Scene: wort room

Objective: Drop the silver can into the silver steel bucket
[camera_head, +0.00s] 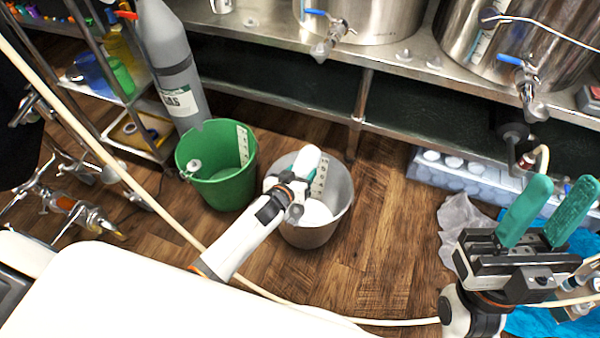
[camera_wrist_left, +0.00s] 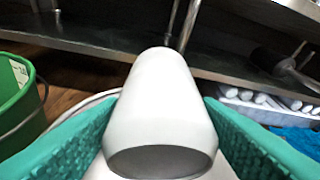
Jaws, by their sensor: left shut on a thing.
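The pale, whitish silver can (camera_head: 307,160) is held by my left gripper (camera_head: 303,178) over the silver steel bucket (camera_head: 312,237). In the left wrist view the can (camera_wrist_left: 160,110) is tapered and sits between the two green finger pads. The bucket stands on the wood floor, partly hidden by my left arm and the can. The gap between the can and the bucket's rim cannot be told exactly. My right gripper (camera_head: 542,212) is at the right, its green fingers apart with nothing between them.
A green bucket (camera_head: 217,198) stands just left of the steel one. A grey gas cylinder (camera_head: 172,60) and a shelf rack are behind it. A steel bench (camera_head: 270,37) with kettles runs along the back. Clear wood floor lies right of the steel bucket.

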